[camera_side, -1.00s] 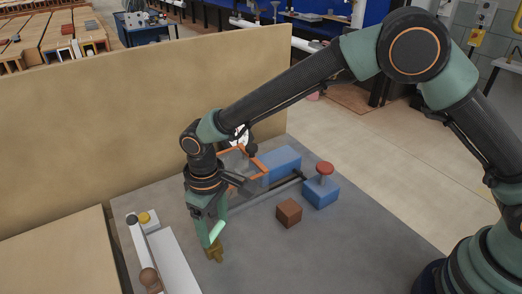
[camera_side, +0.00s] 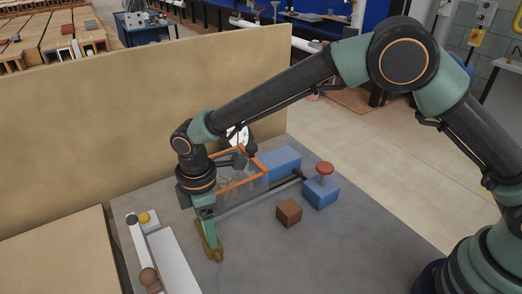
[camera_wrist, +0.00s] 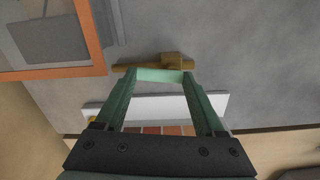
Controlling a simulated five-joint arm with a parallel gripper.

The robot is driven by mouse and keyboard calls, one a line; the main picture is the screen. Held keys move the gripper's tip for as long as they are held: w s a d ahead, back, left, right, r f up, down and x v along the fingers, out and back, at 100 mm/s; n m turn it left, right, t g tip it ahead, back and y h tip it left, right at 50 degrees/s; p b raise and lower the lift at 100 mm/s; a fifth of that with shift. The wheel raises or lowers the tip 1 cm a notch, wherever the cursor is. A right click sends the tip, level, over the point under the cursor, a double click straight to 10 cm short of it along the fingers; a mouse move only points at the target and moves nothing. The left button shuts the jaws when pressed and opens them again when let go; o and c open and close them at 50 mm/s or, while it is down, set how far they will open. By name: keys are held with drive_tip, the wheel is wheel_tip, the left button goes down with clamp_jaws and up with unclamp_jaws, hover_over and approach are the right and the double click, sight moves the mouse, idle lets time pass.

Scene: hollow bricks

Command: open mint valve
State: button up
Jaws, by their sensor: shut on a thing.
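The mint valve has a brass body (camera_side: 216,256) low on the grey panel in the side view. The brass body (camera_wrist: 172,60) also shows in the wrist view, with its pipe running left. Its pale mint lever (camera_wrist: 158,75) lies crosswise between my fingertips, close against the brass. My gripper (camera_side: 209,236) points down at the valve and is shut on the lever. In the wrist view my gripper (camera_wrist: 160,78) has one finger at each end of the lever. In the side view the fingers hide most of the lever.
An orange-framed clear box (camera_side: 240,184) stands close behind my gripper. A blue block (camera_side: 281,162), a red-knobbed blue valve (camera_side: 323,190) and a brown cube (camera_side: 289,212) are to the right. A long white block (camera_side: 172,262) is at left. A tall tan board (camera_side: 100,120) stands behind.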

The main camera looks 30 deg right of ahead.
drive_tip(key=shift+a+r+n, duration=0.1)
drive_tip(key=shift+n, duration=0.6)
drive_tip(key=o, duration=1.3)
drive_tip(key=shift+o, duration=0.2)
drive_tip(key=shift+r, duration=0.1)
wheel_tip(320, 180, up, 12)
